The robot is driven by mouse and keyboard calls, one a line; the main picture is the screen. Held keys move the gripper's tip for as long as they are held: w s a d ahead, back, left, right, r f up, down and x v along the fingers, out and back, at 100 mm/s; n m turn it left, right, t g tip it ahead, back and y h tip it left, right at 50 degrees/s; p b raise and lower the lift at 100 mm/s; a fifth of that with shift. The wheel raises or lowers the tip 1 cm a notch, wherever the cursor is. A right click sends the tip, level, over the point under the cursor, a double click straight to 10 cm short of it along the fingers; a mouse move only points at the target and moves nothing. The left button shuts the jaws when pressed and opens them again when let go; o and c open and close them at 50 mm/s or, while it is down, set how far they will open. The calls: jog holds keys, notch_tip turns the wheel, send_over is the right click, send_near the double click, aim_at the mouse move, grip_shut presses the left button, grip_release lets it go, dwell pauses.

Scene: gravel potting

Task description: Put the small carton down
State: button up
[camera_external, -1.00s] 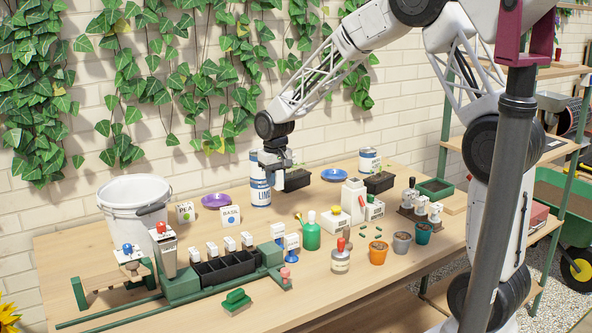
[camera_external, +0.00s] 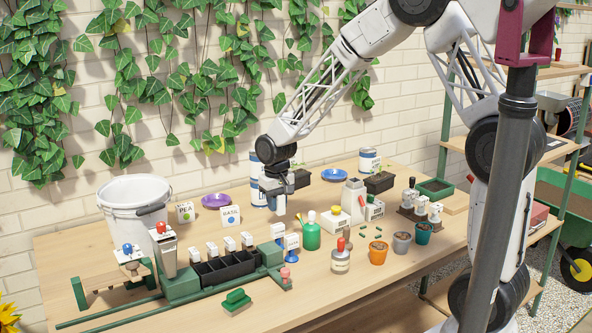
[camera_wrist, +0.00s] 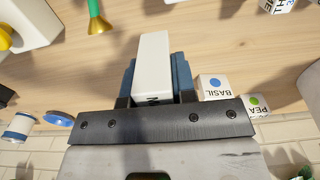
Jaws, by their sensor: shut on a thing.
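My gripper (camera_external: 277,188) is shut on a small white carton, in front of a blue and white tin in the external view. The carton (camera_wrist: 152,62) shows in the wrist view as a long white box between the two blue fingers. In the external view only its lower part (camera_external: 281,206) shows below the fingers. I cannot tell whether its bottom touches the table (camera_external: 345,265).
The BASIL box (camera_external: 230,215) and PEA box (camera_external: 185,212) stand to the left, near a purple bowl (camera_external: 216,200). A black tray (camera_external: 226,266) stands in front.

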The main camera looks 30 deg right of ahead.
jog(key=shift+f, duration=2.55)
jog(key=shift+f, duration=1.85)
jog(key=shift+f, duration=0.15)
jog(key=o, duration=0.9)
notch_tip(320, 180, up, 12)
jog(key=shift+r, duration=0.15)
